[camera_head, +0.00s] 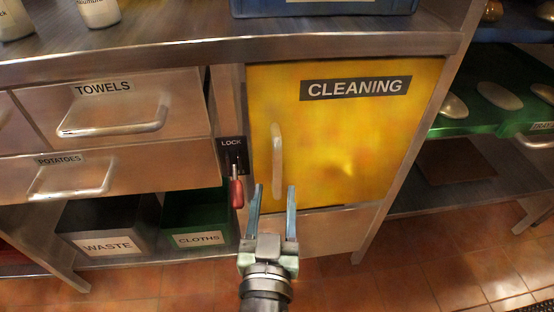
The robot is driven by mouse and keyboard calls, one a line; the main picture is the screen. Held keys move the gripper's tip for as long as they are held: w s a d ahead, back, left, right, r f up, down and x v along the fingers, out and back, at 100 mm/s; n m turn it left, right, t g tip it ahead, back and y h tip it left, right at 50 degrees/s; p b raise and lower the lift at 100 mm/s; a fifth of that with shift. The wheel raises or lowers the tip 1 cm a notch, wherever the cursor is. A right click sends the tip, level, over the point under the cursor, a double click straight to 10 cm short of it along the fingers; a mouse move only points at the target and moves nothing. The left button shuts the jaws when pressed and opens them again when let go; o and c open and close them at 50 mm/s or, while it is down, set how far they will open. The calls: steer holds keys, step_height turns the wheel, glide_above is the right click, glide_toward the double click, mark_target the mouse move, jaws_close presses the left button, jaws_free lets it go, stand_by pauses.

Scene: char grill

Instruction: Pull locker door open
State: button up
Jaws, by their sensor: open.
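The locker door (360,140) is a yellow panel labelled CLEANING under the steel counter. It looks shut. Its pale vertical handle (277,158) is near the door's left edge. A black LOCK plate (233,157) with a red-ended lever (237,192) is on the frame to the left of the door; the red end points down. My gripper (273,190) is open and empty, its two bluish fingers pointing up the picture. The fingertips appear just below the handle's lower end, one to each side of it. I cannot tell how far they are from the door.
Left of the locker are the TOWELS drawer (118,108) and the POTATOES drawer (70,178). Below them stand a WASTE bin (108,245) and a green CLOTHS bin (198,239). Shelves with a green tray (480,119) are at the right. The tiled floor (420,275) at lower right is clear.

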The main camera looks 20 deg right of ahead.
mark_target(277, 165)
steer(key=x, duration=0.8)
steer(key=shift+w+d+b, duration=0.15)
steer(key=shift+w+b, duration=0.15)
steer(key=shift+b, duration=0.05)
jaws_close()
stand_by(1.0)
